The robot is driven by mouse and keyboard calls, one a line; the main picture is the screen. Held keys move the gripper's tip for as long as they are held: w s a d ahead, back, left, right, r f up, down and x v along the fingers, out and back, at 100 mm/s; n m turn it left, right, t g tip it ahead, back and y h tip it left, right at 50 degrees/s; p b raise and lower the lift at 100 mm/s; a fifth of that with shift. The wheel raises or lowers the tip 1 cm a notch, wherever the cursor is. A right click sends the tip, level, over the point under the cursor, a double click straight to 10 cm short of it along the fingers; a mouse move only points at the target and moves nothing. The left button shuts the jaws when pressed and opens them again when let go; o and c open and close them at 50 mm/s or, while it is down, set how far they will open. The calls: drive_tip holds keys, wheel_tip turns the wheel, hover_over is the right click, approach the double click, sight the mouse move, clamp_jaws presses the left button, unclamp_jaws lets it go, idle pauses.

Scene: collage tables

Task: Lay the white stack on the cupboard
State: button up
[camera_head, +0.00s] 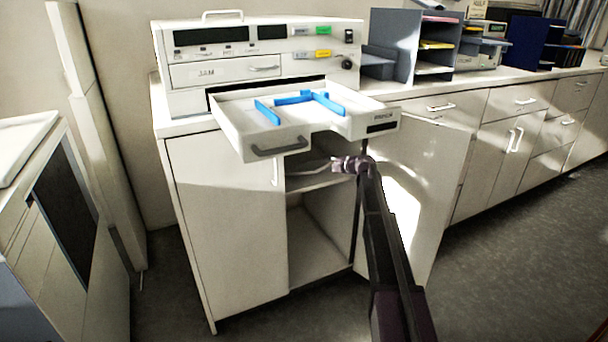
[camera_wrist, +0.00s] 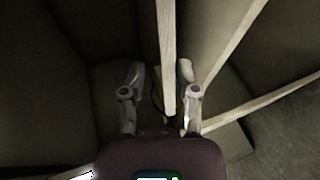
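My gripper (camera_head: 347,165) is in front of the open right half of the white cupboard (camera_head: 225,215), below the pulled-out printer tray. In the wrist view its two fingers (camera_wrist: 161,72) are apart, with a pale upright panel edge (camera_wrist: 167,45) showing between them. I cannot tell whether either finger touches that edge. The cupboard's right door (camera_head: 410,180) stands open beside my arm. A pale shape (camera_head: 310,166) shows on the inner shelf just left of my gripper; I cannot tell whether it is the white stack. No white stack is clearly seen elsewhere.
A printer (camera_head: 260,50) stands on the cupboard, its tray (camera_head: 235,112) with blue guides (camera_head: 268,112) jutting forward above my gripper. A grey paper sorter (camera_head: 395,38) stands to its right. A long counter (camera_head: 490,85) runs right. Grey floor (camera_head: 520,230) at right is clear.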

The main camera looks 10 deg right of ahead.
idle(0.5)
wheel_tip(320, 180, up, 7)
drive_tip(key=s+d+p, duration=0.1)
drive_tip(key=s+p, duration=0.1)
drive_tip(key=p, duration=0.5)
drive_tip(key=shift+s+d, duration=0.15)
drive_tip(key=shift+d, duration=0.15)
drive_tip(key=shift+r, duration=0.1)
